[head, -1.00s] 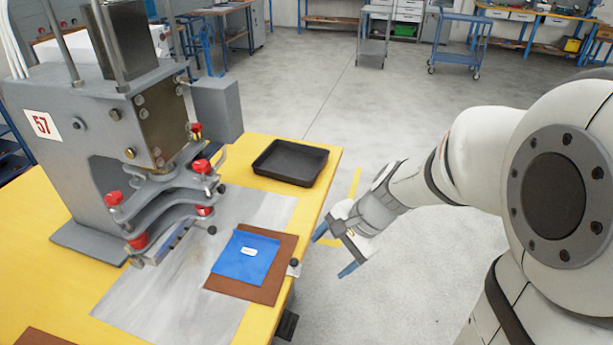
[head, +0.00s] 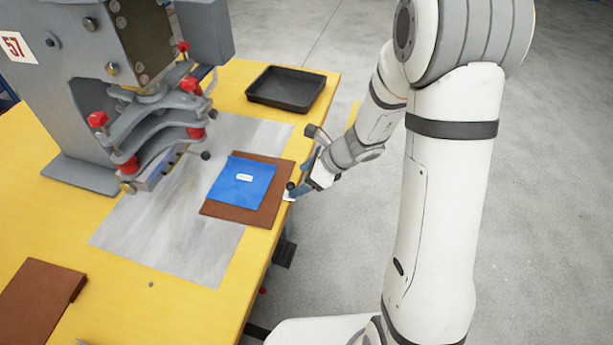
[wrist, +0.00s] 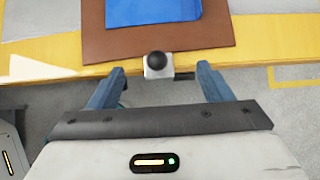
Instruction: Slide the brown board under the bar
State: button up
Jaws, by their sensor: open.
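The brown board (head: 225,212) lies flat on the metal sheet at the table's right edge. A blue pouch (head: 242,182) with a small white label lies on top of it. A black knob (wrist: 157,60) on a small metal plate sits at the board's near edge in the wrist view. My gripper (wrist: 160,78) is open, its blue fingers on either side of the knob and apart from it. In the head view my gripper (head: 304,184) is beside the board's right edge. The bar (head: 168,166) is low on the grey press, left of the board.
The grey press (head: 90,100) stands behind the bare metal sheet (head: 165,220). A black tray (head: 287,88) sits at the table's far right corner. Another brown board (head: 38,300) lies at the lower left. The yellow table (head: 125,290) has free room in front.

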aim_at(293, 183)
jog(key=shift+b+x, duration=1.7)
jog(key=shift+x, duration=1.1)
jog(key=shift+s, duration=0.1)
jog(key=c, duration=1.5)
jog(key=shift+w+a, duration=0.25)
jog(key=shift+a, duration=0.3)
jog(key=shift+w+a, duration=0.25)
jog(key=shift+a, duration=0.45)
jog(key=shift+w+a, duration=0.3)
jog(key=shift+a, duration=0.2)
jog(key=shift+w+a, duration=0.25)
jog(key=shift+a, duration=0.4)
